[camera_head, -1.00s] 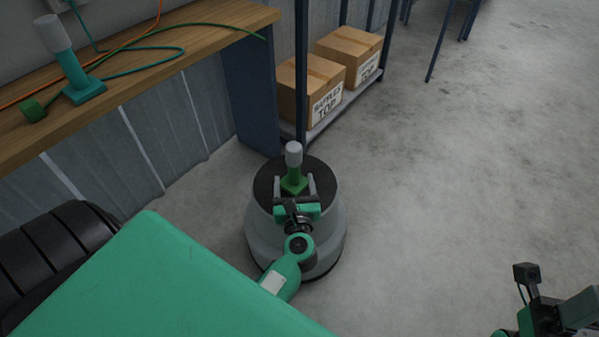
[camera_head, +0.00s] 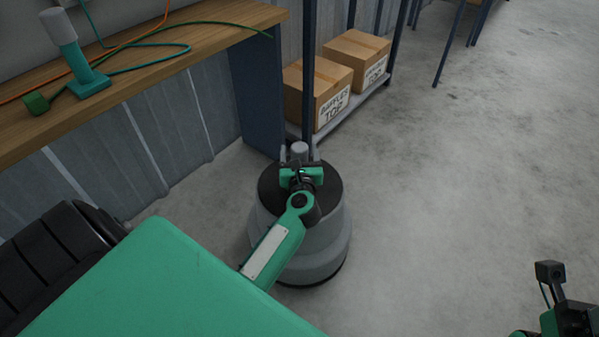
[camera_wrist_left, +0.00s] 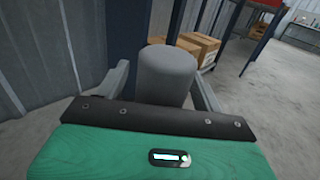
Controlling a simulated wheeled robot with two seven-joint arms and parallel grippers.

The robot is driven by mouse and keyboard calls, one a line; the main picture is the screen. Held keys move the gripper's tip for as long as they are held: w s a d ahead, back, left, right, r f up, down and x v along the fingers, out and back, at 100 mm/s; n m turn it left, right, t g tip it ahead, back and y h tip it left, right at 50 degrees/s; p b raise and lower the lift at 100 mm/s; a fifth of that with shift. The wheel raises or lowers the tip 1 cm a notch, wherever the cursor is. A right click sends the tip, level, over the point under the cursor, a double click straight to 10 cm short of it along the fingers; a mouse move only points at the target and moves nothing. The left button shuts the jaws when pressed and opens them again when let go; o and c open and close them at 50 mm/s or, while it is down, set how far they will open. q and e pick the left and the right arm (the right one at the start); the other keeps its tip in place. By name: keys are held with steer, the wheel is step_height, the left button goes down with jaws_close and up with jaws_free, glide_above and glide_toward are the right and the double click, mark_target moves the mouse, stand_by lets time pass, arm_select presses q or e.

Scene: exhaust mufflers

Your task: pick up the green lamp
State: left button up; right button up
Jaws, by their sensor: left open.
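The green lamp shows only its grey rounded cap (camera_head: 299,149) in the head view. Its green lower part is hidden behind my left gripper (camera_head: 300,158). In the left wrist view the lamp's grey cap (camera_wrist_left: 167,76) stands upright between the two fingers of my left gripper (camera_wrist_left: 165,78), with a gap on each side. The left gripper is open around the lamp. My right gripper (camera_head: 552,290) shows partly at the lower right, far from the lamp; I cannot tell its jaws.
The grey round stand (camera_head: 335,235) with a black top is under my left gripper. A teal lamp (camera_head: 76,60) stands on the wooden bench (camera_head: 190,40) at upper left, among cables. Boxes (camera_head: 318,95) sit on a low shelf behind. The floor at right is clear.

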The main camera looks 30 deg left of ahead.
arm_select(q)
jaws_close()
steer(key=shift+r, duration=0.2)
